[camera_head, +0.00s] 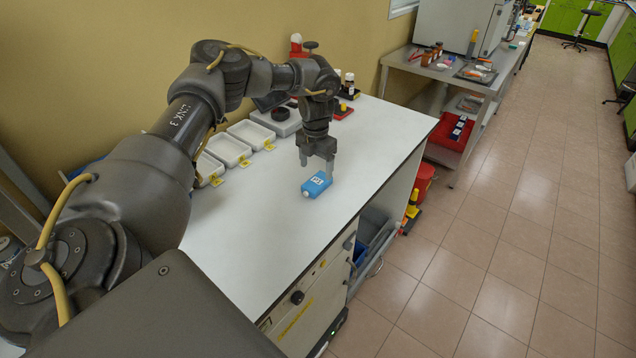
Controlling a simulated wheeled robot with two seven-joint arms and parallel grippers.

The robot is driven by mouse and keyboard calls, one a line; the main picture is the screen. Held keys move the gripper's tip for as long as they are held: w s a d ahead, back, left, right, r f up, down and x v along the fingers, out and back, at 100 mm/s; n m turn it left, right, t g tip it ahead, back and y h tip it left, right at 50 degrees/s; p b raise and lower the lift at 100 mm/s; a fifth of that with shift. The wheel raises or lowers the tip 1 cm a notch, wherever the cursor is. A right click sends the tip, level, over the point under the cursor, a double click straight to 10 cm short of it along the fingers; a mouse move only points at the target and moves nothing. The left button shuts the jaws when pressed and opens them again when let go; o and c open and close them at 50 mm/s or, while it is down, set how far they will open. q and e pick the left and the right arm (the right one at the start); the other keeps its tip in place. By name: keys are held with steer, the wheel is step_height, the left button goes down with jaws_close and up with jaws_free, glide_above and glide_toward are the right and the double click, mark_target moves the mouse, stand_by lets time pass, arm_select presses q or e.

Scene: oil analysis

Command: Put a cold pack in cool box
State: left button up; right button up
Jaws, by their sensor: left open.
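A blue cold pack (318,184) with a white cap and a white label lies on the white bench top (270,228). My left gripper (317,165) is open just above the pack, its fingers pointing down. I cannot tell whether the fingertips touch it. A red open box (452,133) holding blue items with white labels stands on the lower shelf of the far metal table; I cannot tell whether it is the cool box. My right gripper is out of view.
White trays (228,149) with yellow tags and a grey device (277,120) line the wall side of the bench. Small bottles (349,82) stand at its far end. The bench's front half is clear. Tiled floor (500,230) lies open on the right.

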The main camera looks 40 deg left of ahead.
mark_target(316, 182)
arm_select(q)
steer(key=shift+s+f+p, duration=0.25)
steer(key=shift+f+p, duration=0.05)
step_height(316, 182, down, 4)
steer(key=shift+d+r+p, duration=0.1)
steer(key=shift+p, duration=0.7)
steer(key=shift+w+f, duration=0.1)
steer(key=shift+f, duration=0.4)
steer(key=c, duration=1.2)
steer(key=shift+r, duration=0.1)
steer(key=shift+r+b, duration=1.25)
steer(key=shift+r, duration=3.7)
